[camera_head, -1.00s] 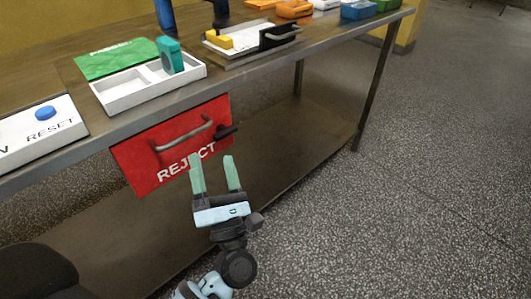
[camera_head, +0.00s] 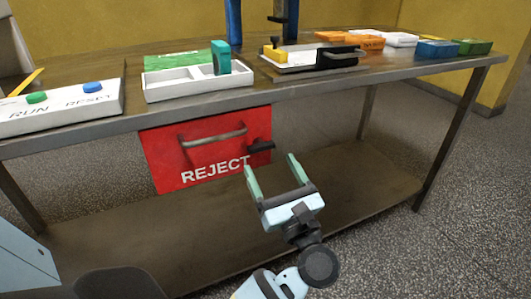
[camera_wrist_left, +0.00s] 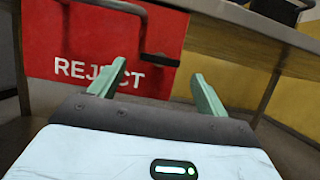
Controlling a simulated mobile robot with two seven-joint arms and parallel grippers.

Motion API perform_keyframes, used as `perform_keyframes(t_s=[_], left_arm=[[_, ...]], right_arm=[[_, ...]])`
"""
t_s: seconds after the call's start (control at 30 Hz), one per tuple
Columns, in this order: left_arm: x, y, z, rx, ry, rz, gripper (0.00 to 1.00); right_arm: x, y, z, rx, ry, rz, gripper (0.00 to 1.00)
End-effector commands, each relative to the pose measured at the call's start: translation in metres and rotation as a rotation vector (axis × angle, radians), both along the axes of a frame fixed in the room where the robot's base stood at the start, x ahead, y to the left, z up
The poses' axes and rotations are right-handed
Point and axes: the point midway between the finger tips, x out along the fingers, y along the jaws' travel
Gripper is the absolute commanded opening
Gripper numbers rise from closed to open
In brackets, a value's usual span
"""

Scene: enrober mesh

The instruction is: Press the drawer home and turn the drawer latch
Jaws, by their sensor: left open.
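The red REJECT drawer (camera_head: 208,155) hangs under the front edge of the table, with a grey bar handle (camera_head: 212,137) across its upper face. A small dark latch (camera_head: 262,146) sits at the drawer's right edge. My left gripper (camera_head: 270,170) is open and empty, in front of the drawer's right edge and just below the latch. In the left wrist view the drawer (camera_wrist_left: 85,45) is at upper left, and the latch (camera_wrist_left: 160,59) shows between the open fingers (camera_wrist_left: 160,85), beyond them. I cannot tell how far the drawer stands out. My right gripper is not in view.
The steel table (camera_head: 330,82) carries a RUN/RESET button box (camera_head: 60,112), a white divided tray (camera_head: 185,87) with a teal piece, a dark-handled tray device (camera_head: 310,65) and several coloured boxes at the right. A lower shelf (camera_head: 350,175) runs behind my gripper. Floor at the right is clear.

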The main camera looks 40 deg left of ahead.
Motion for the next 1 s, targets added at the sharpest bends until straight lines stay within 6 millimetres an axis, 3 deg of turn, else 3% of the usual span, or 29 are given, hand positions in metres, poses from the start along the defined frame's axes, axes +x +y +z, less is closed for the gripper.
perform_keyframes(t_s=[0.3,0.7,1.0], left_arm=[[0.015,0.035,0.016,0.003,0.000,0.000,0.76],[0.017,0.041,0.019,0.001,0.000,-0.001,0.76],[0.017,0.041,0.018,0.001,0.001,-0.001,0.37]], right_arm=[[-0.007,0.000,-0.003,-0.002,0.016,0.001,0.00],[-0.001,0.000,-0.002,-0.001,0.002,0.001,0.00],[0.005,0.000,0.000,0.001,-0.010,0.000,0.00]])
